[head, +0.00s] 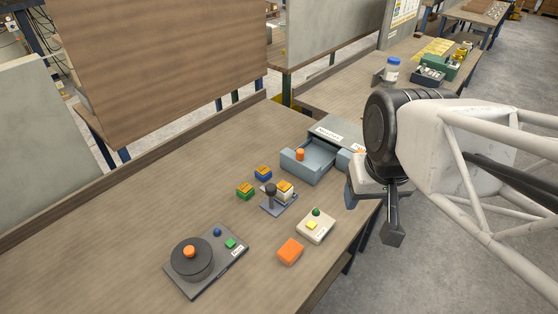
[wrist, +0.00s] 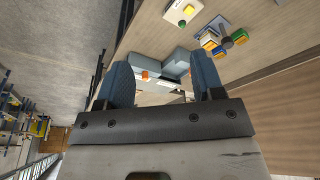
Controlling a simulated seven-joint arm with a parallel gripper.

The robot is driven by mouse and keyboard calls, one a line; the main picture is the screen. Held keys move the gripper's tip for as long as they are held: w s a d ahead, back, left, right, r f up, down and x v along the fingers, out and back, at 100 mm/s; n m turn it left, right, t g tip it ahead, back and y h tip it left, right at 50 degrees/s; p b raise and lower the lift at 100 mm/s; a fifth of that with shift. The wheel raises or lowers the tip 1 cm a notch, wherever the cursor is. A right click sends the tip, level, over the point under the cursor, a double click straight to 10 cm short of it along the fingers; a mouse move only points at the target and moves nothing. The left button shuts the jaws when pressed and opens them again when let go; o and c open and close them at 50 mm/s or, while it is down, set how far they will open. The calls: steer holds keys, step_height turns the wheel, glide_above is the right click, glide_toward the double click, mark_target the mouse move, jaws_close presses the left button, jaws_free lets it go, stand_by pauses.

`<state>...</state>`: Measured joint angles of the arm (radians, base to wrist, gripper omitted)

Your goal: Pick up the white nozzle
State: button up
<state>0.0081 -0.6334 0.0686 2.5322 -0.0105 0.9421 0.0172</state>
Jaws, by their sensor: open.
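The white nozzle (head: 286,196), a small white block with a yellow-orange top, sits on a small grey stand (head: 272,207) beside a black knob on a post. My gripper (head: 372,213) is open and empty, to the right of the nozzle and near the table's right edge. Its two blue-grey fingers stand wide apart in the wrist view (wrist: 163,82).
A blue block (head: 263,174) and a green block (head: 245,192) stand left of the stand. A button box (head: 315,227), an orange block (head: 290,251) and a round black device (head: 191,260) stand in front.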

steer(key=shift+o, duration=0.9)
steer(key=m+g, duration=0.3)
steer(key=m, duration=0.6)
glide_above(284, 185)
step_height(284, 185, down, 16)
steer(key=shift+r, duration=0.1)
steer(key=shift+f, duration=1.3)
steer(key=shift+f, duration=0.15)
